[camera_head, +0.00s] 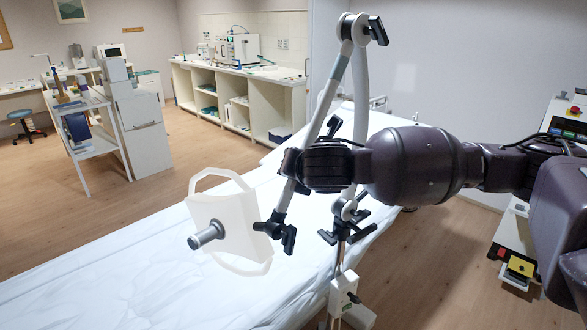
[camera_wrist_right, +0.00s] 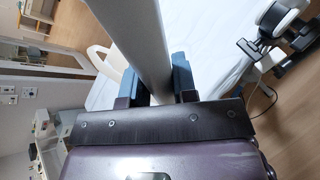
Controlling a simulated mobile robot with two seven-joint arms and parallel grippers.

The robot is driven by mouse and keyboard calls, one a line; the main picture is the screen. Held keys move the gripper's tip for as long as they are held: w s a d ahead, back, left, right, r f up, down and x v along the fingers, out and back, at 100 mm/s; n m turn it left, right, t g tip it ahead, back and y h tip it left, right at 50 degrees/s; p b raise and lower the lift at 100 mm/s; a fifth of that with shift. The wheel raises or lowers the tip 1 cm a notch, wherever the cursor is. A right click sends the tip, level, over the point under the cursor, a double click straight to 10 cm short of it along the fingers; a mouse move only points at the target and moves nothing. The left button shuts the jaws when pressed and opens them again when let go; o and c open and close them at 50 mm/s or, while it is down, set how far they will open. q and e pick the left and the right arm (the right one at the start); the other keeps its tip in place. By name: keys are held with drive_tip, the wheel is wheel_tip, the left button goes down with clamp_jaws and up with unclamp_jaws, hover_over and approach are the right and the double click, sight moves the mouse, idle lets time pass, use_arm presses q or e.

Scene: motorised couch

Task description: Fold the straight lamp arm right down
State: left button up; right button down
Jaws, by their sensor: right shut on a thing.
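The lamp stands beside the bed. Its straight lamp arm (camera_head: 331,84) runs from the top joint (camera_head: 354,29) down and left to the lamp head (camera_head: 229,222), a white square with side handles and a grey knob. A second arm (camera_head: 361,95) goes from the top joint down to the lower joint (camera_head: 346,209) on the post. My right gripper (camera_head: 292,164) is shut on the straight arm, below its middle. In the right wrist view the grey bar (camera_wrist_right: 146,45) passes between the two fingers (camera_wrist_right: 158,82). My left gripper is not in view.
A bed with a white sheet (camera_head: 120,265) lies below the lamp head. The lamp post carries a small white box (camera_head: 343,292). A device cart (camera_head: 512,235) stands at the right. Shelves (camera_head: 240,95) and a side table (camera_head: 95,135) are farther back, with open floor before them.

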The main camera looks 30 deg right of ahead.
drive_tip(key=shift+f, duration=0.1)
drive_tip(key=c, duration=0.9)
unclamp_jaws()
drive_tip(key=v, duration=1)
drive_tip(key=shift+s+r, duration=0.2)
drive_tip(key=shift+s, duration=0.15)
